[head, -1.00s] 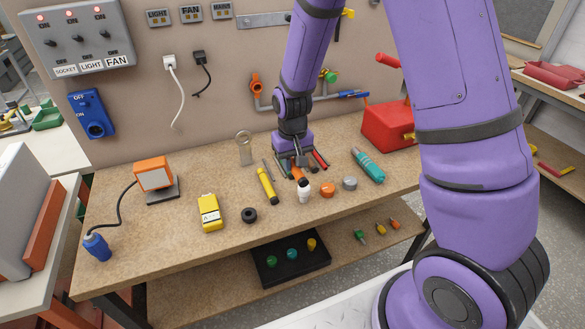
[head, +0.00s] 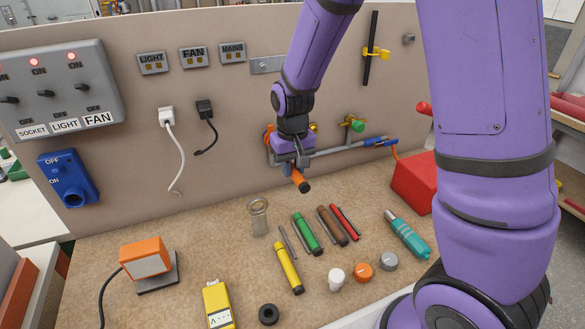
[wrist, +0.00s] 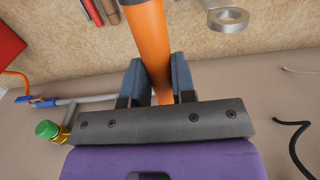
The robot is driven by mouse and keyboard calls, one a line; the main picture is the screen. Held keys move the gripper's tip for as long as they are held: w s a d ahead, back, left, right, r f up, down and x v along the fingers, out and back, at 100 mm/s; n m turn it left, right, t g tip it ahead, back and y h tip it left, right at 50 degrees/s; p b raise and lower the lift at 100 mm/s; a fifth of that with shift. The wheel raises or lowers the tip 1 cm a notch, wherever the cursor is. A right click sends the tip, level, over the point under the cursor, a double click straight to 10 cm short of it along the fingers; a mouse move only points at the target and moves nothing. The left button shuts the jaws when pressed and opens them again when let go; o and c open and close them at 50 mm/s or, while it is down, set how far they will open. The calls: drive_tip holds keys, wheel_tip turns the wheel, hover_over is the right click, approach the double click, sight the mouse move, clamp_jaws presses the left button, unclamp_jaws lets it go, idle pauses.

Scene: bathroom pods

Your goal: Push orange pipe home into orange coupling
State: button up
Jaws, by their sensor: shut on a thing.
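My gripper (head: 292,168) is shut on the orange pipe, up in front of the wall panel and above the bench. The orange pipe (head: 300,181) sticks out below the fingers, with a dark end toward the camera. In the wrist view, the orange pipe (wrist: 151,45) runs between the two blue-grey fingers (wrist: 157,82). The orange coupling (head: 268,133) shows partly on the wall pipework behind my gripper, which hides most of it. Whether the held pipe touches the coupling cannot be told.
Grey wall pipe (head: 330,151) with a green-knobbed valve (head: 355,125) and blue fitting (head: 374,142) runs right of my gripper. Green (head: 307,233), brown (head: 332,225) and yellow (head: 288,267) pipes lie on the bench. A red box (head: 415,183) stands at the right.

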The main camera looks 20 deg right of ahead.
drive_tip(key=shift+w, duration=0.1)
drive_tip(key=shift+w, duration=2.8)
drive_tip(key=shift+w, duration=1.8)
drive_tip(key=o, duration=1)
drive_tip(key=shift+r, duration=0.15)
wheel_tip(320, 180, up, 10)
drive_tip(key=shift+r, duration=0.25)
